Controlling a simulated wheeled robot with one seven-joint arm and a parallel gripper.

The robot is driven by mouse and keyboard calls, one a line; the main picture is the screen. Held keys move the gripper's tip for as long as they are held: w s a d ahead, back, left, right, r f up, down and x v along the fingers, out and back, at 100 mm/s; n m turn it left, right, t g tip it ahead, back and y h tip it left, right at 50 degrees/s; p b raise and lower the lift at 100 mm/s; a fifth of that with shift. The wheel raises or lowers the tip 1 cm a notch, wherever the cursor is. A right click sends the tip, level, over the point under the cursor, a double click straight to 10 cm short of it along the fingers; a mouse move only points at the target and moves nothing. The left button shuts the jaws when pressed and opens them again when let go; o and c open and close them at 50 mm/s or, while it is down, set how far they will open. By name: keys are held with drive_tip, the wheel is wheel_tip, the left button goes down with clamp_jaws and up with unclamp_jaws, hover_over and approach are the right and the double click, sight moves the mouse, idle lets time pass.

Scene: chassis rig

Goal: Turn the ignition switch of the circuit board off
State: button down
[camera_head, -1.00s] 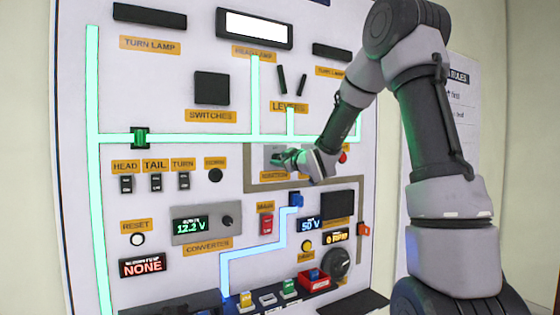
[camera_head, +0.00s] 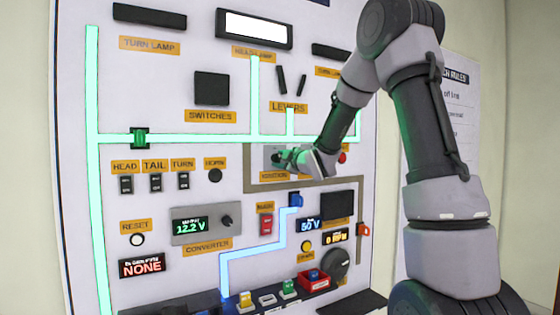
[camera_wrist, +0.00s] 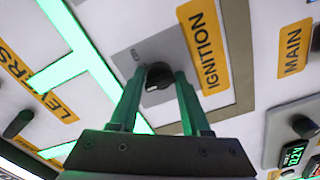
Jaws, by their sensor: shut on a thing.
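The ignition switch is a black round knob (camera_wrist: 158,76) on a grey plate on the upright circuit board (camera_head: 80,60). In the wrist view it sits between the two green-lit fingers of my gripper (camera_wrist: 158,82), beside the yellow IGNITION label (camera_wrist: 205,55). My gripper is shut on the knob, one finger on each side. In the head view my gripper (camera_head: 282,157) is at the grey ignition plate (camera_head: 268,150) and hides most of the knob. The plate has a small marking, too blurred to read surely.
Glowing green lines (camera_head: 200,140) run across the board. A red MAIN switch (camera_head: 266,224) and a blue block (camera_head: 296,199) lie below the ignition. Two black levers (camera_head: 281,80) stand out above it. A red button (camera_head: 342,157) is just right of my gripper.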

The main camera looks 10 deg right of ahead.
idle(0.3)
drive_tip(key=shift+c, duration=2.2)
unclamp_jaws()
drive_tip(key=shift+s, duration=0.1)
drive_tip(key=v, duration=1)
drive_tip(key=shift+s+d, duration=0.15)
drive_tip(key=shift+s, duration=0.15)
